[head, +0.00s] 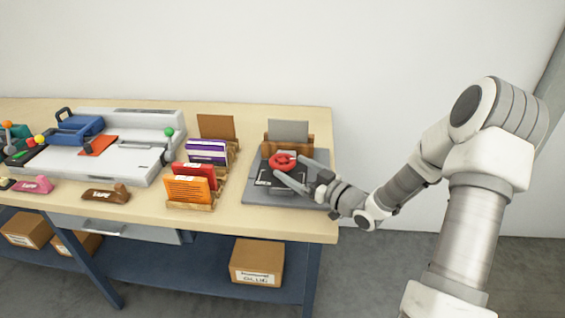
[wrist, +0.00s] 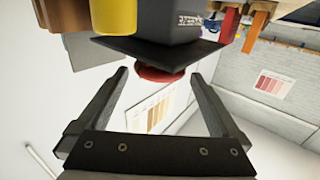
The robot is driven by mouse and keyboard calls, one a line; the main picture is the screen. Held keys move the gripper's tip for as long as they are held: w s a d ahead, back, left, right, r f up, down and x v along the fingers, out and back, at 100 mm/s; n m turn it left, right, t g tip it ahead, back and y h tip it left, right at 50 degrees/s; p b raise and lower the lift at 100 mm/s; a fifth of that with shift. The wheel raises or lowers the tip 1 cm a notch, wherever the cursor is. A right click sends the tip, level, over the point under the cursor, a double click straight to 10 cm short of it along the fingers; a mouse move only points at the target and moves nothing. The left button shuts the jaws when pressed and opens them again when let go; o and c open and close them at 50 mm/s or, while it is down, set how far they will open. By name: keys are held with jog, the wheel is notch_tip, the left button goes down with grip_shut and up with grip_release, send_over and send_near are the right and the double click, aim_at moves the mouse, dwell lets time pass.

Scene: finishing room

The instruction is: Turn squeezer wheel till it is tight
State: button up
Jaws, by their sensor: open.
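The red squeezer wheel (head: 283,162) sits on top of the dark squeezer (head: 277,186) at the right end of the bench. My gripper (head: 290,166) reaches in from the right, with its two fingers apart on either side of the wheel. In the wrist view the red wheel (wrist: 158,76) shows between the open fingertips (wrist: 158,73), partly hidden by a dark plate (wrist: 140,50). A gap shows on each side of the wheel there, and I see no finger clearly touching it.
The squeezer stands on a grey base (head: 318,165) near the bench's right edge. A wooden rack (head: 303,142) with a grey sheet (head: 288,130) is behind it. Racks with orange packets (head: 188,190) and purple packets (head: 207,151) stand to its left. A white machine (head: 125,160) is further left.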

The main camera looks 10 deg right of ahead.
aim_at(273, 156)
jog(key=shift+x, duration=2.35)
jog(key=c, duration=1)
jog(key=o, duration=1)
jog(key=shift+s+d, duration=0.1)
jog(key=v, duration=1.7)
jog(key=shift+p, duration=0.3)
jog(key=shift+s, duration=0.1)
